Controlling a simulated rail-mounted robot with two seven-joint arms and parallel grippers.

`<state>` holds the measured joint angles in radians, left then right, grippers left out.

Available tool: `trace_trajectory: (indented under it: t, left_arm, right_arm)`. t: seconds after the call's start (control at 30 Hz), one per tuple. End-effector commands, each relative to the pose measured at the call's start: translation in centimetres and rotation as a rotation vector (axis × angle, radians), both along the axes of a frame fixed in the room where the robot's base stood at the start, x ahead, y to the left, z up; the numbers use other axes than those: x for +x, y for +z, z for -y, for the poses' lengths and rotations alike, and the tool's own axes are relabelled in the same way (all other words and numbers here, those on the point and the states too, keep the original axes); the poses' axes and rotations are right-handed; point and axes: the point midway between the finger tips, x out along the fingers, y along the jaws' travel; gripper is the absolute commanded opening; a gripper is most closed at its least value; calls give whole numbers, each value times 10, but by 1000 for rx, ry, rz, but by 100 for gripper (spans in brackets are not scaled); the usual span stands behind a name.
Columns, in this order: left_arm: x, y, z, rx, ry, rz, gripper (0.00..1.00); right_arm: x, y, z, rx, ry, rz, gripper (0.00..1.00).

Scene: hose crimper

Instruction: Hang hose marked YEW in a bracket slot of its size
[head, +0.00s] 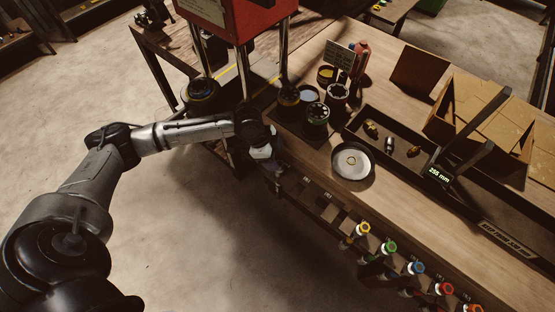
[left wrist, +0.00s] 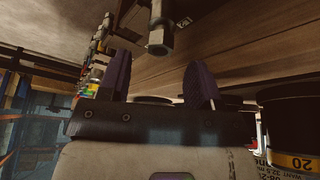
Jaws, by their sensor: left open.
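My left gripper (head: 262,152) is at the front edge of the bench, by the end of the bracket row, and is partly hidden by my own wrist in the head view. In the left wrist view its two dark fingers (left wrist: 158,82) stand apart. A grey metal fitting (left wrist: 160,35) hangs beyond the fingertips, and I cannot tell whether it lies between them. Hoses with coloured collars, such as yellow (head: 362,229), green (head: 389,247) and blue (head: 416,268), hang in the bracket row (head: 325,208) along the bench front. No YEW mark is legible. My right gripper is not in view.
A red press (head: 240,18) on chrome columns stands at the back. Dark die cups (head: 317,113), a round dish (head: 352,161), a measuring tray with a 255 mm display (head: 439,176) and an open cardboard box (head: 480,115) occupy the bench. The floor in front is clear.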

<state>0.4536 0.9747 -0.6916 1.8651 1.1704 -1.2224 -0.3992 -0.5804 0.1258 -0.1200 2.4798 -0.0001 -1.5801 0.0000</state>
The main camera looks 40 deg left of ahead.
Motion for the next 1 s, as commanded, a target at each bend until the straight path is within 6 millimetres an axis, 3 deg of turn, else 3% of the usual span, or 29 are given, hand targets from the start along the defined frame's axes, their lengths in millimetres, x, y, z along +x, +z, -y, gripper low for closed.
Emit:
trace_trajectory:
  t: [0.2,0.5,1.0]
  left_arm:
    - [-9,43,-16,4,-1,2,58]
    - [-18,83,-29,1,0,1,58]
    - [-21,95,-33,0,-1,0,58]
  right_arm:
    - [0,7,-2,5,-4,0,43]
    - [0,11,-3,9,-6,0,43]
    - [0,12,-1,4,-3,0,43]
